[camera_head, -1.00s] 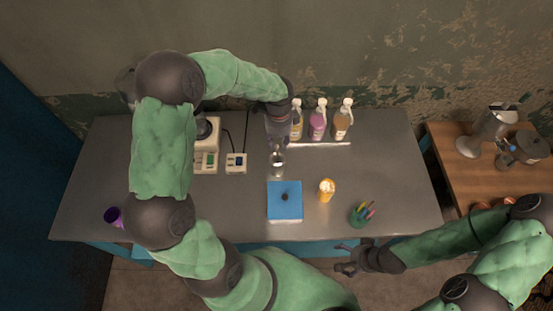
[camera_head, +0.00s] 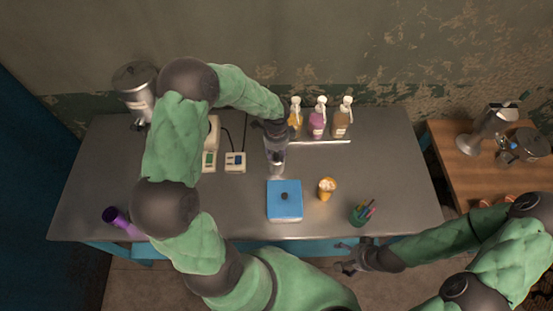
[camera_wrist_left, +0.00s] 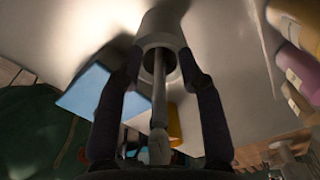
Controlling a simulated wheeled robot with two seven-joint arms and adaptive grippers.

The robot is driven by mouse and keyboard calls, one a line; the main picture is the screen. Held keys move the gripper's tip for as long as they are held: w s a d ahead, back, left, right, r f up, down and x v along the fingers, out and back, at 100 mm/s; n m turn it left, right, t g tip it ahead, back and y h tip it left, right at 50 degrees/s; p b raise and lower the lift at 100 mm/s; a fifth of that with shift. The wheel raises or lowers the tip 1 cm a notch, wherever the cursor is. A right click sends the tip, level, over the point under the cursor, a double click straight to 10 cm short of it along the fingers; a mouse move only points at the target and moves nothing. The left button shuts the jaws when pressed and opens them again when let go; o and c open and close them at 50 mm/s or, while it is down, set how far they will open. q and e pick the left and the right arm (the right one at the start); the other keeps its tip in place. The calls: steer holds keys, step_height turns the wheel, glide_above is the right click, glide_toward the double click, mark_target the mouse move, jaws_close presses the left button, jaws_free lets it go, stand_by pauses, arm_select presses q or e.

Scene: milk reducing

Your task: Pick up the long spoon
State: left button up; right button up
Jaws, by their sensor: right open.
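The long spoon (camera_wrist_left: 159,95) shows in the left wrist view as a thin grey rod standing out of a light-coloured cylindrical holder (camera_wrist_left: 162,28). Its handle end points toward my left wrist. My left gripper (camera_wrist_left: 158,62) is open, its two fingers apart on either side of the rod, with their tips near the holder's rim. I see no contact with the rod. In the head view my left gripper (camera_head: 276,158) points down over the middle of the table and hides most of the holder and spoon. My right gripper (camera_head: 346,258) is open and empty beyond the table's front edge.
A blue box (camera_head: 285,213) with a dark knob, an orange-and-white cup (camera_head: 327,189) and a green pen cup (camera_head: 362,212) stand in front. Several pump bottles (camera_head: 317,122) stand behind.

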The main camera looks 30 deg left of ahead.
arm_select(q)
jaws_close()
